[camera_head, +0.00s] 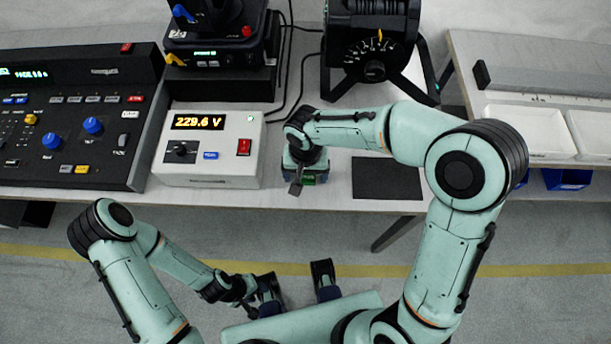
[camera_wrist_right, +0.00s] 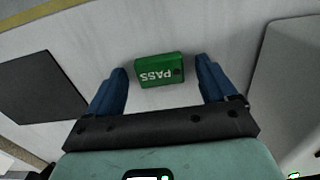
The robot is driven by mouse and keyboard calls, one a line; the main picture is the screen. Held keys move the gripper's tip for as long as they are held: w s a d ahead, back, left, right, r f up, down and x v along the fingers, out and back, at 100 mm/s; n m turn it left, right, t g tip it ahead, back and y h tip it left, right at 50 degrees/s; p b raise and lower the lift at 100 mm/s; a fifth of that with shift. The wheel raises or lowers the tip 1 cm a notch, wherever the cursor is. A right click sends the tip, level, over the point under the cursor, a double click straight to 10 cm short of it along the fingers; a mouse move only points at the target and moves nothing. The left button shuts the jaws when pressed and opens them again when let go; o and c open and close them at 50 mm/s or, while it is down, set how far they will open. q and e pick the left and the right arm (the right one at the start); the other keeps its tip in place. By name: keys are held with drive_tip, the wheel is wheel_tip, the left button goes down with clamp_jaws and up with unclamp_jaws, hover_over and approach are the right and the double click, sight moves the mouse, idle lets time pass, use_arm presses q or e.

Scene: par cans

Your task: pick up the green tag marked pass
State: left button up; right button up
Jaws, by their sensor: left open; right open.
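The green tag marked PASS (camera_wrist_right: 153,68) lies on the light bench in the right wrist view, its lettering upside down. My right gripper (camera_wrist_right: 162,72) is open and points down. Its two blue fingers appear on either side of the tag, with a gap on each side. How far above the tag they are I cannot tell. My left gripper (camera_head: 246,296) is low in the head view, away from the bench and holding nothing that I can see.
A white meter box (camera_head: 212,145) reading 229.6 V stands just left of the right gripper. A dark mat (camera_head: 386,178) lies to its right. A black control desk (camera_head: 75,115) fills the left. A black lamp (camera_head: 372,45) stands behind. White trays (camera_head: 527,128) are at right.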

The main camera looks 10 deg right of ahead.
sight(306, 177)
drive_tip(key=shift+c, duration=0.3)
drive_tip(key=c, duration=1.1)
drive_tip(key=shift+o, duration=0.2)
drive_tip(key=shift+r, duration=0.15)
wheel_tip(306, 177, up, 20)
drive_tip(key=p, duration=0.3)
